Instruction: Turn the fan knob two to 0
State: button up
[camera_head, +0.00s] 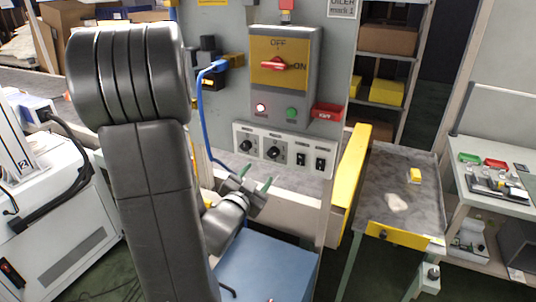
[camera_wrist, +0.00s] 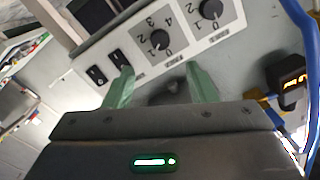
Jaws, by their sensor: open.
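Two black rotary knobs sit side by side on a light panel. The left knob (camera_head: 245,146) and the right knob (camera_head: 273,153) each have a pale label plate. The labels are too small to read, so I cannot tell which is fan knob two. In the wrist view the panel appears turned: one knob (camera_wrist: 160,40) lies beside the switches, the other (camera_wrist: 211,9) at the top right. Digits show around both; their exact settings are unclear. My gripper (camera_head: 256,183) is open and empty, below and in front of the panel. Its green fingers (camera_wrist: 160,76) are apart from the knobs.
Two black rocker switches (camera_head: 310,161) sit right of the knobs. A blue cable (camera_head: 204,125) hangs left of the panel. A yellow bar (camera_head: 349,172) stands at right.

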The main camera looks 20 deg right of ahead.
aim_at(272, 154)
jog(key=p+x, duration=0.3)
jog(key=x, duration=0.7)
jog(key=shift+w+d, duration=0.15)
jog(key=shift+d, duration=0.05)
jog(key=shift+c, duration=0.2)
jog(key=shift+f, duration=0.1)
jog(key=c, duration=0.9)
